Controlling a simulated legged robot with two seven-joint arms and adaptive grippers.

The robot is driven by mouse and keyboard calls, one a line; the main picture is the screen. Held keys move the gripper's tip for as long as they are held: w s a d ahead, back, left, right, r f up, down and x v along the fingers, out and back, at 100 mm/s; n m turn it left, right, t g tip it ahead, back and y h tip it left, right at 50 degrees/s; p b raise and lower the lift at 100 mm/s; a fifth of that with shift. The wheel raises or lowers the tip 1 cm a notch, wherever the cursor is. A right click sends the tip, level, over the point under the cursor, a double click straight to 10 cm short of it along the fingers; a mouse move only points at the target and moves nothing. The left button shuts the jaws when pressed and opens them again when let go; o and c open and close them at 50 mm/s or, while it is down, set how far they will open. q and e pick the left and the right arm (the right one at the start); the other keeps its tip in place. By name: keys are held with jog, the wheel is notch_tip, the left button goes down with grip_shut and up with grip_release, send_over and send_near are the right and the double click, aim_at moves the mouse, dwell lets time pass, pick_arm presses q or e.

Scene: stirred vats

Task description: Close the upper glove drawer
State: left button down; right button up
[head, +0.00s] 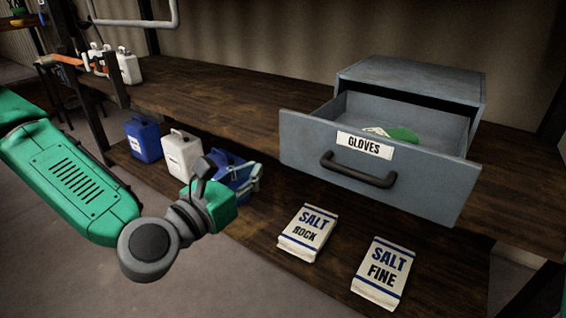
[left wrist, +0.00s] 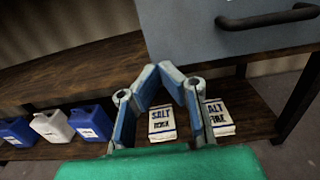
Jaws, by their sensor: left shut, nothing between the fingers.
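The upper glove drawer (head: 378,160) is grey, labelled GLOVES, and pulled well out of its grey cabinet (head: 412,78) on the upper shelf. A dark bar handle (head: 358,172) crosses its front. A green and white item (head: 396,134) lies inside. In the left wrist view the drawer front (left wrist: 210,35) and handle (left wrist: 268,18) are at the upper right. My left gripper (head: 248,178) is left of and lower than the drawer front, apart from it. Its blue fingers (left wrist: 172,72) meet at the tips, with nothing between them. My right gripper is in neither view.
On the lower shelf lie bags of rock salt (head: 308,233) and fine salt (head: 382,273). A blue jug (head: 143,139) and a white jug (head: 181,155) stand left of them.

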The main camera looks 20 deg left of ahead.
aim_at(289, 144)
pick_arm(q)
jog(key=b+x, duration=0.2)
jog(key=x, duration=0.6)
jog(key=shift+w+d, duration=0.15)
jog(key=shift+b+x, duration=0.3)
jog(key=shift+x, duration=0.55)
jog(key=shift+w, duration=0.1)
